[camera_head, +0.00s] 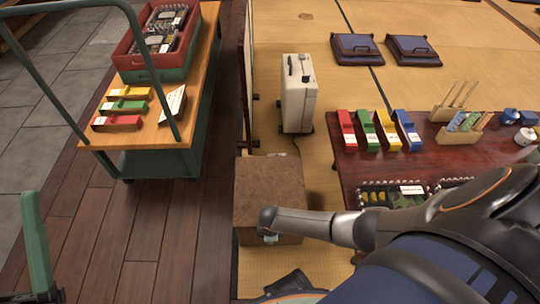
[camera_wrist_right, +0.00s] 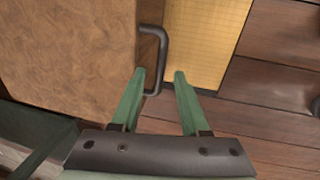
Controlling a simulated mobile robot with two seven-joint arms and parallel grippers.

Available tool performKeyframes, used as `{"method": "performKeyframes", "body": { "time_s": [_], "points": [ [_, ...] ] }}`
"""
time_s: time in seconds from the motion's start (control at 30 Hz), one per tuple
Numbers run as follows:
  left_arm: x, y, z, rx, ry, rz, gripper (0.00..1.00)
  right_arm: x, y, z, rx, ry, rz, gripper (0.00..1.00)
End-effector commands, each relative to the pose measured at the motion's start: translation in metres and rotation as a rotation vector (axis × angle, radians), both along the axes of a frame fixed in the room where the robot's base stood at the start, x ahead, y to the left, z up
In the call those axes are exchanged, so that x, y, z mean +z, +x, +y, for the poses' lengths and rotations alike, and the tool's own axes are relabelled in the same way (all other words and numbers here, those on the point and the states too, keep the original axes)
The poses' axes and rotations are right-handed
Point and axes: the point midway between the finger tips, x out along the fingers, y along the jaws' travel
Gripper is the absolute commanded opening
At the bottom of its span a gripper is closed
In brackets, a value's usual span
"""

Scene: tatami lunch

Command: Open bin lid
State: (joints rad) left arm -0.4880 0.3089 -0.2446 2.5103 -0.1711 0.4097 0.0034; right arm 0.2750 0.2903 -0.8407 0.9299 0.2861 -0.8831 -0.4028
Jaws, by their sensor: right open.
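The bin is a brown box (camera_head: 270,185) with a flat brown lid standing on the tatami in the head view. Its top fills the upper left of the right wrist view (camera_wrist_right: 65,50). A dark bar handle (camera_wrist_right: 165,50) sticks out from the lid's edge. My right gripper (camera_wrist_right: 160,76) is open and empty. The handle's outer bar lies between its two green fingertips, near the left finger; contact cannot be told. In the head view my right arm crosses the bin's front edge, mostly hiding this gripper (camera_head: 270,238). One green finger of my left gripper (camera_head: 35,240) shows at lower left.
A green trolley (camera_head: 165,165) with a red crate (camera_head: 135,62) stands at left. A white suitcase (camera_head: 298,95) stands behind the bin. A low red-brown table (camera_head: 355,178) with lunch items is at right. Wooden floor is clear left of the bin.

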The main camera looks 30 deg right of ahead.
Motion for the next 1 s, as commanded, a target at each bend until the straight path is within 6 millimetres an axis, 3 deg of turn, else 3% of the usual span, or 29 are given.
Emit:
{"method": "performKeyframes", "body": {
  "time_s": [0.43,0.8,1.0],
  "points": [
    [-0.0064,0.0003,-0.0008,-0.008,-0.003,0.008,0.50,-0.0073,0.0019,-0.0006,0.000,0.000,-0.001,0.44],
    [-0.0061,0.0001,-0.0011,-0.008,-0.002,0.005,0.50,-0.0073,0.0016,-0.0006,0.000,0.001,-0.001,0.02],
    [-0.0061,0.0000,-0.0012,-0.008,-0.002,0.005,0.50,-0.0073,0.0017,-0.0008,0.000,0.000,-0.001,0.00]
  ]
}}
